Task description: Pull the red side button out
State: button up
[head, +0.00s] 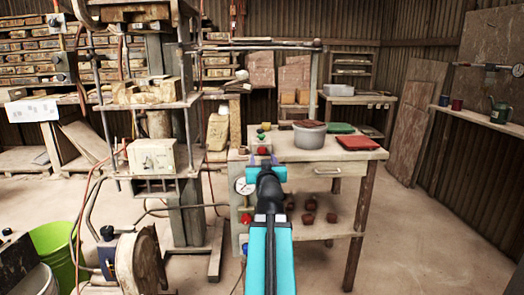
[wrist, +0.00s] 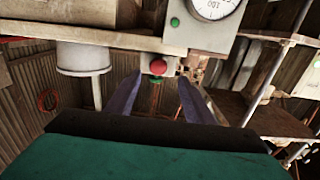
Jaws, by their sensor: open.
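The red side button (head: 263,150) is a round red knob on the grey control box at the left end of the workbench. In the wrist view, where the scene is upside down, the red button (wrist: 158,67) shows between the two fingertips, near the picture's middle. My gripper (head: 263,160) points at the box with its fingers apart, just below the button in the head view. In the wrist view my gripper (wrist: 158,78) is open and empty. I cannot tell how far the fingertips are from the button.
A pressure gauge (head: 244,186) and another red knob (head: 246,218) sit lower on the box. A green knob (head: 260,136) is above the button. A grey pot (head: 309,135) stands on the workbench. The press frame (head: 190,180) is close on the left. Open floor lies right.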

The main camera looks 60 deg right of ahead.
aim_at(263, 151)
jog(key=p, duration=0.5)
jog(key=shift+d+r, duration=0.1)
jog(key=shift+d, duration=0.25)
jog(key=p+x, duration=0.1)
jog(key=x, duration=0.1)
jog(key=shift+w+d+p, duration=0.2)
jog(key=shift+d+p, duration=0.1)
jog(key=shift+x, duration=1.45)
